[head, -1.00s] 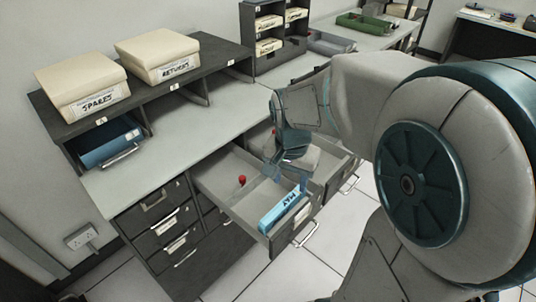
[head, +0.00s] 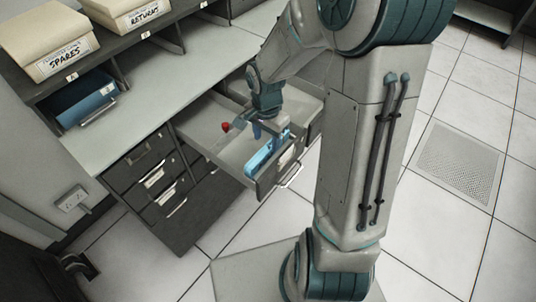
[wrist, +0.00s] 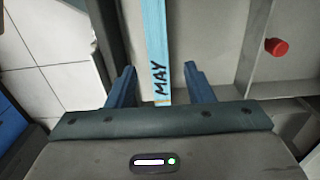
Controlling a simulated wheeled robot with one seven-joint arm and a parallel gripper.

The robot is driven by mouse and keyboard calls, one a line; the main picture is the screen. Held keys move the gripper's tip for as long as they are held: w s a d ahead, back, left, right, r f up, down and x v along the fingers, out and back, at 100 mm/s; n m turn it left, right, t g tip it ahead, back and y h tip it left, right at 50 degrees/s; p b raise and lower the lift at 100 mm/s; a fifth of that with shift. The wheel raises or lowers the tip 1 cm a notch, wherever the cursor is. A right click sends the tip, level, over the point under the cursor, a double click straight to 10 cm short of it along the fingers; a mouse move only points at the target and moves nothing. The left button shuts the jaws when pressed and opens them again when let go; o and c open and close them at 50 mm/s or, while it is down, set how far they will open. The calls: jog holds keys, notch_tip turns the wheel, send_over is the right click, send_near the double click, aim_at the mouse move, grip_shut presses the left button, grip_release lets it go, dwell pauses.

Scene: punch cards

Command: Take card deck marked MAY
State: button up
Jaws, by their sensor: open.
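The blue card deck marked MAY (wrist: 156,50) lies in an open grey drawer near its front, and it also shows in the head view (head: 262,158). Its handwritten label faces up in the wrist view. My gripper (wrist: 160,82) is open above the deck, its two blue fingers on either side of the deck's near end in the wrist view, with gaps on both sides. In the head view my gripper (head: 264,132) hangs over the drawer and hides part of the deck. I cannot tell how far the fingertips are above it.
The open drawer (head: 202,128) also holds a red knob-like piece (head: 226,127). Its front has a metal handle (head: 291,176). Boxes marked SPARES (head: 45,38) and RETURNS (head: 122,12) stand on the shelf.

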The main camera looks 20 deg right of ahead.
aim_at(268, 147)
jog(key=shift+d+f, duration=0.15)
jog(key=shift+f, duration=2.4)
grip_shut()
